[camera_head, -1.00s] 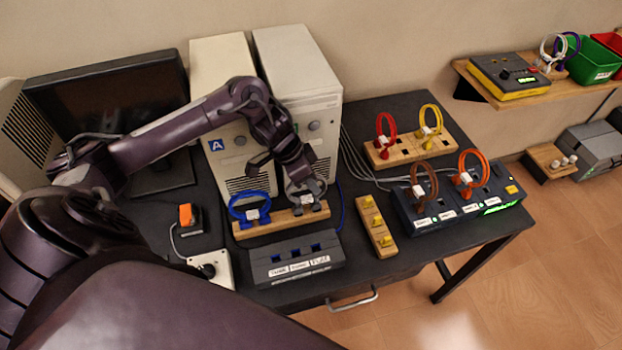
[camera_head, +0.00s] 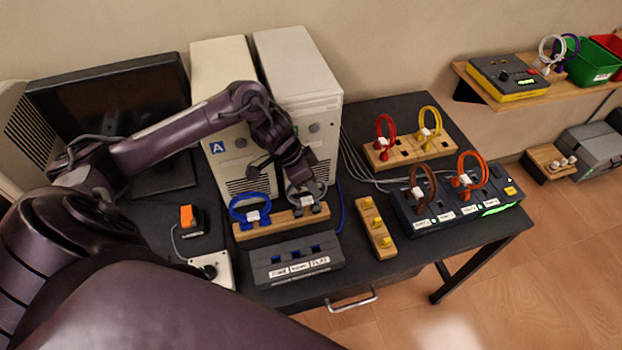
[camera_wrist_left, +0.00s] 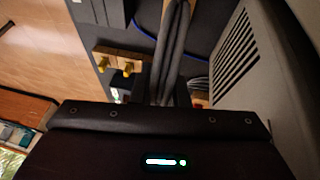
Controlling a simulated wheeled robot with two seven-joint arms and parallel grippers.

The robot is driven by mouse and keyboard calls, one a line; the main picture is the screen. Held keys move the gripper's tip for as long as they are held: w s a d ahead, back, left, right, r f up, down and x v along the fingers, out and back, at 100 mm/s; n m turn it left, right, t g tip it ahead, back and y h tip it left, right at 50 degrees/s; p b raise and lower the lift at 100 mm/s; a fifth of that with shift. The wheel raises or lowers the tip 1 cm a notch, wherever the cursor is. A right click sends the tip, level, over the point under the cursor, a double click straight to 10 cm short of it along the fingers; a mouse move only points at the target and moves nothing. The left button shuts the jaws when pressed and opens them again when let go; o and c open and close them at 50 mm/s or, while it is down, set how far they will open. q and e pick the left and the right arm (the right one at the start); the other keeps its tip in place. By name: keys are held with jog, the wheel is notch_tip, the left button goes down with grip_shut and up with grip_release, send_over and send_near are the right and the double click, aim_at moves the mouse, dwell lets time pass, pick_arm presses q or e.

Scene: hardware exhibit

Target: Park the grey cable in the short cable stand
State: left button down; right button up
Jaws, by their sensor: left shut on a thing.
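The grey cable (camera_head: 320,190) is a loop with dark plug ends at the right end of the low wooden cable stand (camera_head: 268,231). A blue cable (camera_head: 250,208) stands upright in the left part of the same stand. My left gripper (camera_head: 301,183) reaches down from above and is shut on the grey cable. Its plugs meet the stand's top, but I cannot tell whether they are fully seated. In the left wrist view the grey cable (camera_wrist_left: 175,45) runs up between the fingers. My right gripper is not in view.
Two beige computer towers (camera_head: 298,85) stand close behind the gripper. A grey socket box (camera_head: 297,262) lies in front of the stand. A wooden block with yellow plugs (camera_head: 376,230) and a box with brown and orange cables (camera_head: 455,205) are to the right.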

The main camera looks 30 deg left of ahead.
pick_arm(q)
jog(key=shift+f, duration=0.25)
dwell(0.4)
jog(key=c, duration=0.7)
grip_release()
jog(key=p+v, duration=0.7)
jog(key=p, duration=0.1)
jog(key=shift+s+r, duration=0.15)
jog(key=shift+r, duration=0.15)
dwell(0.4)
jog(key=shift+f, duration=0.1)
dwell(0.4)
